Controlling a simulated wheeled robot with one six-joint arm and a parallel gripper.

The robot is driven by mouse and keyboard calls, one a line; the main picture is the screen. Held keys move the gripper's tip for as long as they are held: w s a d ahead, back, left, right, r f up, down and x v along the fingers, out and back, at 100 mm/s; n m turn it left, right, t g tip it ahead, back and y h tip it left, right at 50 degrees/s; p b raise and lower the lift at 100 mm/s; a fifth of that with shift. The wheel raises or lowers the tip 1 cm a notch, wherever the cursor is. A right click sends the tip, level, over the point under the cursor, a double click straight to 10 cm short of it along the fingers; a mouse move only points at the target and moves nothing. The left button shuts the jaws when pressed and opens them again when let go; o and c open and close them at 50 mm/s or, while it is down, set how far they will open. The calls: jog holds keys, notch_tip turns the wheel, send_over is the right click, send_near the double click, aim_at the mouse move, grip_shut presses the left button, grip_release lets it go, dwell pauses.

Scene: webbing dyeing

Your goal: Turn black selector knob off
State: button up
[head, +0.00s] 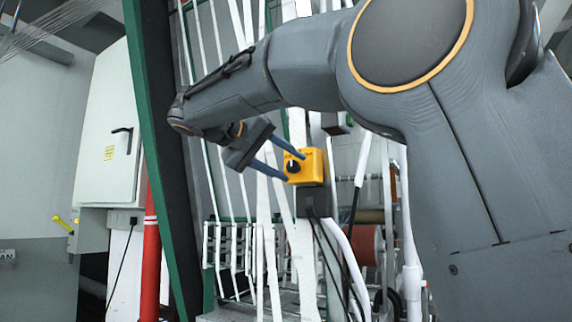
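The black selector knob (293,166) sits on the face of a yellow control box (313,167), which is fixed to a grey mount among the white webbing strands. My gripper (295,167) points right at the box, with its two blue-grey fingers spread apart. One fingertip is above the knob and the other below it in the picture. The knob shows between the fingertips. I cannot tell whether the fingers touch the knob or the box. The knob's setting is too small to read.
White webbing strands (269,245) hang behind and below my gripper. A green-edged dark post (160,150) stands to the left, with a red pipe (151,250) beside it. A white cabinet (108,125) is farther left. Black cables (325,250) hang below the box.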

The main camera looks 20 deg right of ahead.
jog(key=b+v, duration=0.1)
jog(key=v, duration=0.6)
jog(key=shift+s+a+b, duration=0.15)
jog(key=shift+a+b, duration=0.2)
dwell(0.4)
jog(key=w+d+f+n+g+y, duration=0.1)
jog(key=d+f+n+g+y, duration=0.15)
jog(key=f, duration=1.55)
jog(key=w+d+f+n+g+y, duration=0.1)
jog(key=d+f+n+y, duration=0.25)
jog(key=f, duration=1.45)
jog(key=s+f+m+g+y, duration=0.1)
jog(key=s+f+y, duration=0.2)
jog(key=s+f, duration=0.8)
jog(key=s+d+f+m+g+y, duration=0.1)
jog(key=s+f+y, duration=0.3)
jog(key=s+f, duration=0.7)
notch_tip(320, 180, down, 7)
jog(key=shift+d+r+m+g, duration=0.2)
jog(key=shift+d+m+g, duration=0.2)
jog(key=shift+m, duration=0.2)
jog(key=shift+s, duration=0.1)
